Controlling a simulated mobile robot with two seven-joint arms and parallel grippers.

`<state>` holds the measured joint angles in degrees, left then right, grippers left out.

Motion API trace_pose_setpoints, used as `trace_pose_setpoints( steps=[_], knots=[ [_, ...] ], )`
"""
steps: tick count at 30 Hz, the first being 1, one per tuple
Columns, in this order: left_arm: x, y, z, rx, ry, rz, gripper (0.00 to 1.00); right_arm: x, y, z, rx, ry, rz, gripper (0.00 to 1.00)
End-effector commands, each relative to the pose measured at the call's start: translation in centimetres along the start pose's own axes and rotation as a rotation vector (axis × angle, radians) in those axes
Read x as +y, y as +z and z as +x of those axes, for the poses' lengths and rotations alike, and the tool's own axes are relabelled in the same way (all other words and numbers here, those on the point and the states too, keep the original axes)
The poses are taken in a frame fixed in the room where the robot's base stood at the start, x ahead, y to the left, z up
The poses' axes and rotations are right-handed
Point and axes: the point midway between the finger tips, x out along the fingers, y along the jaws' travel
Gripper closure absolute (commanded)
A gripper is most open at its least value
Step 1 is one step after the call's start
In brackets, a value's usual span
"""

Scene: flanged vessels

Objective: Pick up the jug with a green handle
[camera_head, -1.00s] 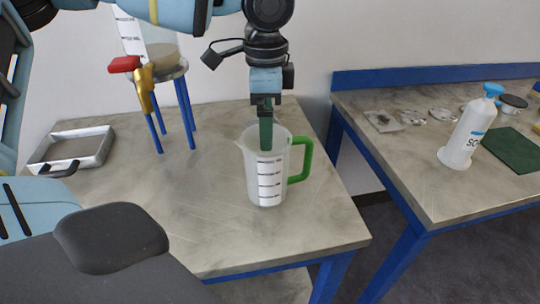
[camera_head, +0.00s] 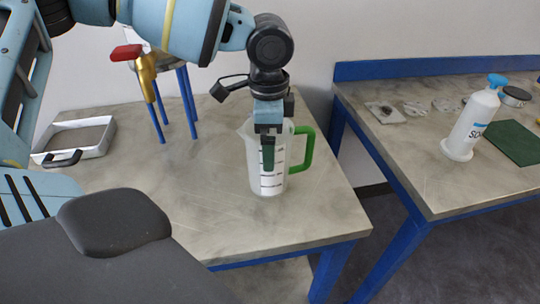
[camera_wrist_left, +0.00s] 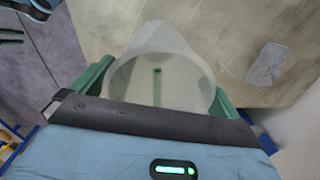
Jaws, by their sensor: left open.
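The jug (camera_head: 258,183) is a translucent white measuring jug with dark scale marks and a green handle (camera_head: 307,150) on its right. It stands upright on the left table. My left gripper (camera_head: 267,160) points down over it, with one dark green finger in front of the jug's near wall. In the left wrist view, the jug (camera_wrist_left: 158,45) lies between the two spread green fingers of the left gripper (camera_wrist_left: 157,90), its spout toward the top. The gripper is open; contact with the walls cannot be told. My right gripper is not in view.
The left table (camera_head: 215,220) has a metal tray (camera_head: 100,142) at the far left and a blue-legged stand (camera_head: 188,100) with a red-handled brass valve (camera_head: 146,75) behind. A right table (camera_head: 425,185) holds a white bottle (camera_head: 470,128) and a green mat (camera_head: 512,142). A gap separates the tables.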

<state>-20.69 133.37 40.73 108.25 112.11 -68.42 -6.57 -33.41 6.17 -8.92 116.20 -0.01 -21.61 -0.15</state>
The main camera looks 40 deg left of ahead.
Motion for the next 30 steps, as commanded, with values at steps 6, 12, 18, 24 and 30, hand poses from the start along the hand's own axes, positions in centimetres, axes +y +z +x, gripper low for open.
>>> trace_pose_setpoints(
  steps=[6,12,18,24,30],
  knots=[
    [-0.01,-0.02,0.44,0.002,-0.001,0.000,0.00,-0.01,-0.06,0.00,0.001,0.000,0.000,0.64],
    [-0.01,-0.01,0.42,0.002,-0.001,0.000,0.14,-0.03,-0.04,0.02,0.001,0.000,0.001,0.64],
    [-0.01,-0.01,0.41,0.002,-0.001,0.001,0.40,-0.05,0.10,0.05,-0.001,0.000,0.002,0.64],
    [-0.02,-0.03,0.36,0.002,-0.002,0.001,0.40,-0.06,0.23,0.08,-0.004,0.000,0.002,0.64],
    [-0.06,-0.05,-0.39,0.002,-0.002,0.000,0.40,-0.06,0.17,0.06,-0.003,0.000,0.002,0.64]
  ],
)
